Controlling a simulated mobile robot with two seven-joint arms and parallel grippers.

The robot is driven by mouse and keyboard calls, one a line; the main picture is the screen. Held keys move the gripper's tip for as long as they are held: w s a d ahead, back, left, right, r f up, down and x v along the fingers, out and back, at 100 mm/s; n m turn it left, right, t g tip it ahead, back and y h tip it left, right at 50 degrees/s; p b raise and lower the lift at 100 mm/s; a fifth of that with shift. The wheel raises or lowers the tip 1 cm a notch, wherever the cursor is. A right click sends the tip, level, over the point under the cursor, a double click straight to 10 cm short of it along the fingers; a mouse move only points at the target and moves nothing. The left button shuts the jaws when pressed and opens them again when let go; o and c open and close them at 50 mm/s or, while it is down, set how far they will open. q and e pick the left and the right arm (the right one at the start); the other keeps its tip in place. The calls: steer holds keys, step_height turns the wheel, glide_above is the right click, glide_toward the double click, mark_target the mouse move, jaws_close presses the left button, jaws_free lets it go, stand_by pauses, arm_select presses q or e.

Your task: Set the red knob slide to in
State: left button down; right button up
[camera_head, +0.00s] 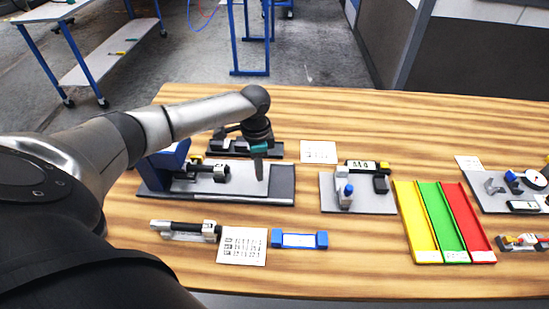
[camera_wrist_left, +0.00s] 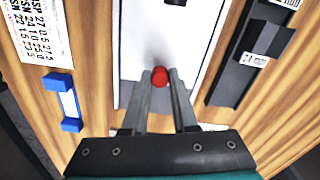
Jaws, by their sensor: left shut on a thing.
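The red knob (camera_wrist_left: 160,78) shows in the left wrist view as a small round red top between the two fingers of my left gripper (camera_wrist_left: 160,73). The fingers are shut on it. It stands over a pale plate (camera_wrist_left: 188,38) with dark edges. In the head view my left gripper (camera_head: 259,172) points down over the right part of the same grey plate (camera_head: 229,186). The knob is hidden there behind the fingers. Which end of its travel the slide is at, I cannot tell. My right gripper is in neither view.
A blue block (camera_head: 168,160) and a dark clamp-like part (camera_head: 208,172) stand on the plate's left. A dark rail (camera_head: 270,150) lies behind. In front are a printed card (camera_head: 242,246) and a blue-ended piece (camera_head: 299,239). Yellow, green and red trays (camera_head: 442,215) lie to the right.

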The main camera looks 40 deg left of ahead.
arm_select(q)
steer(key=shift+s+a, duration=0.35)
steer(key=shift+a, duration=0.2)
steer(key=c, duration=0.7)
jaws_free()
step_height(320, 180, up, 15)
steer(key=p, duration=0.1)
steer(key=shift+r, duration=0.15)
